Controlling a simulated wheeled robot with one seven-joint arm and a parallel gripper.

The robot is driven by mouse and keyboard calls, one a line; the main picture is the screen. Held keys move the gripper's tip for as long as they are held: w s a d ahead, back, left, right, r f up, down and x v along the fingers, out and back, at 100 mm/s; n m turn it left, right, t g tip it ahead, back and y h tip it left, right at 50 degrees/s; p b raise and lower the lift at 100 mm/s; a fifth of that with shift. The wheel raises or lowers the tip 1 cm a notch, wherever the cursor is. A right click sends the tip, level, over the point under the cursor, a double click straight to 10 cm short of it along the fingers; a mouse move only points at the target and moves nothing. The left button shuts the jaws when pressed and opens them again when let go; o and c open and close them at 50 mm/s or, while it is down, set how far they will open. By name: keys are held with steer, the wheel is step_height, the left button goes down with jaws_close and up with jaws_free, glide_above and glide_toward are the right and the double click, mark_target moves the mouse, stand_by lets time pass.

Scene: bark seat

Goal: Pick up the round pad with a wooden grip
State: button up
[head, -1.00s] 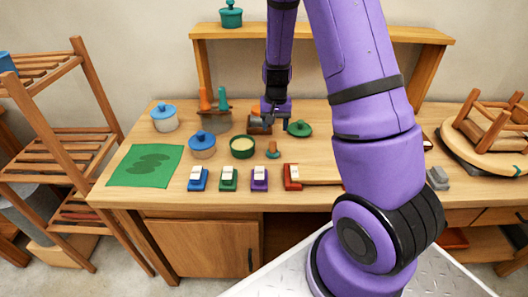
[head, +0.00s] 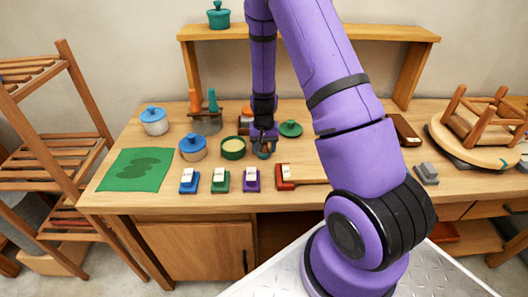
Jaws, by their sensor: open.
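The small round pad (head: 262,156) with a wooden grip stands on the bench in front of the green bowl and green lid. Only a little of it shows, as my gripper (head: 264,147) is right over it. My gripper points down and is open, with its fingers at the pad's grip. I cannot tell whether the fingers touch it or how far they reach down around it.
A green bowl (head: 233,147) stands close on the left and a green lid (head: 290,128) behind right. Blue, green, purple and red blocks (head: 251,181) line the front. A round stool (head: 480,140) lies at right.

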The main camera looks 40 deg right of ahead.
steer(key=c, duration=1)
steer(key=shift+r, duration=0.1)
step_height(320, 180, up, 10)
steer(key=shift+f, duration=0.1)
steer(key=shift+o, duration=1)
steer(key=shift+c, duration=0.6)
